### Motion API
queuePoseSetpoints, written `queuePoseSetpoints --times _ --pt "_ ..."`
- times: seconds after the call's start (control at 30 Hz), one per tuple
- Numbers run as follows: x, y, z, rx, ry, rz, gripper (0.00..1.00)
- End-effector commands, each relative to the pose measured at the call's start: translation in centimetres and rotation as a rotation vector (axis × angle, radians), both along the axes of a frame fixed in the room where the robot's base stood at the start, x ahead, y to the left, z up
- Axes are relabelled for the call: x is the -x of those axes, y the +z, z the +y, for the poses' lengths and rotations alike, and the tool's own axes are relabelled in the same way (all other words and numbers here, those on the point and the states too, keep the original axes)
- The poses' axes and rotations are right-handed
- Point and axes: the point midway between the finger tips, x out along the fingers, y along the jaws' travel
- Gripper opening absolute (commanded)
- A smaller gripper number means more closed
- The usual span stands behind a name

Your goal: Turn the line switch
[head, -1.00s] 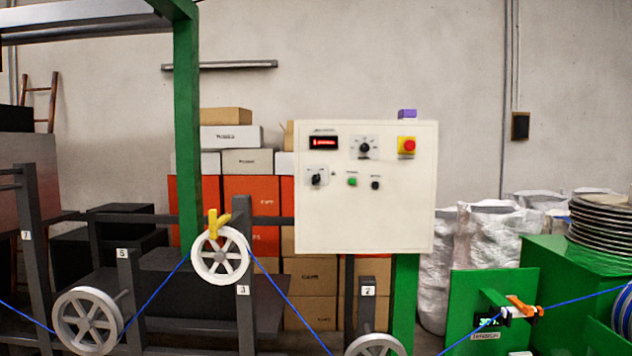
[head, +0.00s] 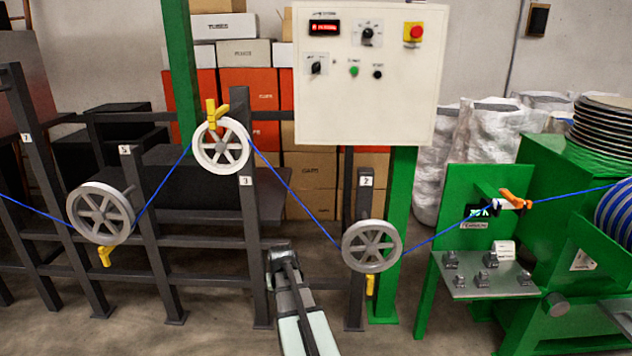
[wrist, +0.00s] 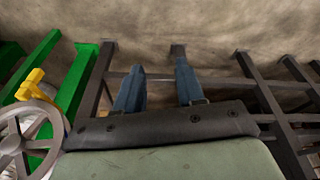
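The panel is not in the wrist view.
A red stop button (head: 414,32), a green button (head: 354,71) and a small black button (head: 378,74) share the panel. Below it, a blue cable (head: 296,198) runs over grey wheels (head: 371,246) on dark frames. A green stand (head: 487,215) is at right.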

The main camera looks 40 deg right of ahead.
Motion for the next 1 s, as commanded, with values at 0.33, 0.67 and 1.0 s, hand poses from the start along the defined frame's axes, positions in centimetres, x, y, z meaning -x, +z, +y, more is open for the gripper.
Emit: queuePoseSetpoints --times 0.33,0.67,1.0 --pt "-4.5 13.1 -9.2 0.133 -0.078 -0.182 0.38" --pt "-6.8 27.9 -16.9 0.277 -0.166 -0.375 0.38" --pt "-8.3 44.5 -22.5 0.424 -0.261 -0.603 0.38"
